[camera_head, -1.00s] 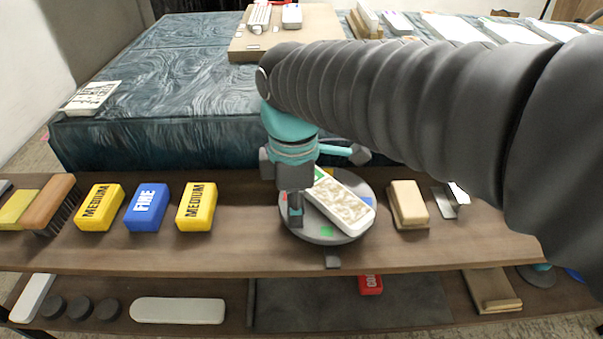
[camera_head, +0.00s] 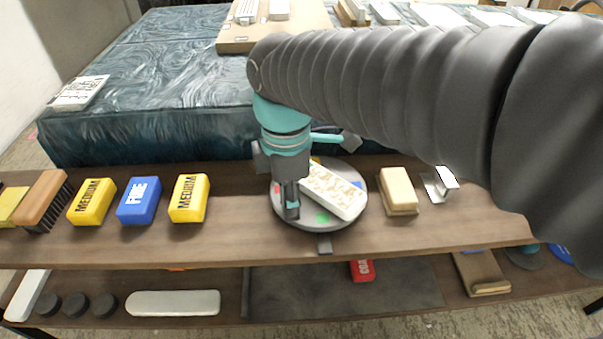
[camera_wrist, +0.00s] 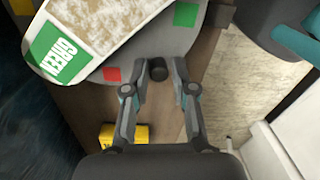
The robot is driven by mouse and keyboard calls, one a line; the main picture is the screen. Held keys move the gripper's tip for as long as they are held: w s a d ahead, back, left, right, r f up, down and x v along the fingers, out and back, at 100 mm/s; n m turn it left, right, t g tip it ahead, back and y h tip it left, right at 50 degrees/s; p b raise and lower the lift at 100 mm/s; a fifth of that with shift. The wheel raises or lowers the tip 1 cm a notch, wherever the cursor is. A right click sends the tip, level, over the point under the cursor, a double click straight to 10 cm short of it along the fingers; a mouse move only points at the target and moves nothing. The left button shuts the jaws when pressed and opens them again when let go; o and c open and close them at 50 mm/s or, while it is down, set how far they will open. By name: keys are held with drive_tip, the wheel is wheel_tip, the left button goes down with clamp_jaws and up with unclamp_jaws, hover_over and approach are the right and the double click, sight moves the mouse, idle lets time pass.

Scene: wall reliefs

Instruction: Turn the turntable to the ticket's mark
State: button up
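The turntable (camera_head: 293,217) is a grey disc on the brown shelf, with coloured patches around its rim. A green patch (camera_head: 322,218) faces the front, near a small grey tab (camera_head: 325,243) on the shelf edge. A white plaque with tan relief (camera_head: 333,190) lies across the disc. Its green label reading GREEN (camera_wrist: 52,50) shows in the wrist view, along with a red rim patch (camera_wrist: 112,74). My gripper (camera_wrist: 157,90) points down at the disc's front left rim. Its fingers are apart, with a dark peg (camera_wrist: 157,68) between their tips and small gaps visible.
Sanding blocks, yellow (camera_head: 93,202), blue (camera_head: 139,201) and yellow (camera_head: 189,198), stand left of the turntable. A tan block (camera_head: 398,191) and a metal piece (camera_head: 440,184) stand right. Behind is a dark patterned slab (camera_head: 150,90). A lower shelf (camera_head: 235,303) holds more items.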

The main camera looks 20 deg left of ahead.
drive_tip(key=shift+o, duration=0.7)
drive_tip(key=shift+r, duration=0.2)
wheel_tip(320, 180, up, 12)
drive_tip(key=shift+w+a+f, duration=0.15)
drive_tip(key=shift+w+f, duration=0.05)
drive_tip(key=shift+w, duration=0.05)
drive_tip(key=w+d+f+m+t+y, duration=0.1)
drive_tip(key=d+f+m+t, duration=0.1)
drive_tip(key=d+m, duration=0.55)
drive_tip(key=w+d+f+m+t+y, duration=0.1)
drive_tip(key=w+d+f+m, duration=0.3)
drive_tip(key=d, duration=0.6)
drive_tip(key=s+d+f+m+t, duration=0.1)
drive_tip(key=s+d+f+m, duration=0.2)
drive_tip(key=d+m, duration=0.3)
drive_tip(key=s+d+f+m+t+h, duration=0.1)
drive_tip(key=s+d+f+m+t, duration=0.1)
drive_tip(key=d+m, duration=0.4)
drive_tip(key=shift+s+d+f+m+h, duration=0.35)
drive_tip(key=shift+s+f, duration=0.4)
drive_tip(key=shift+f, duration=0.2)
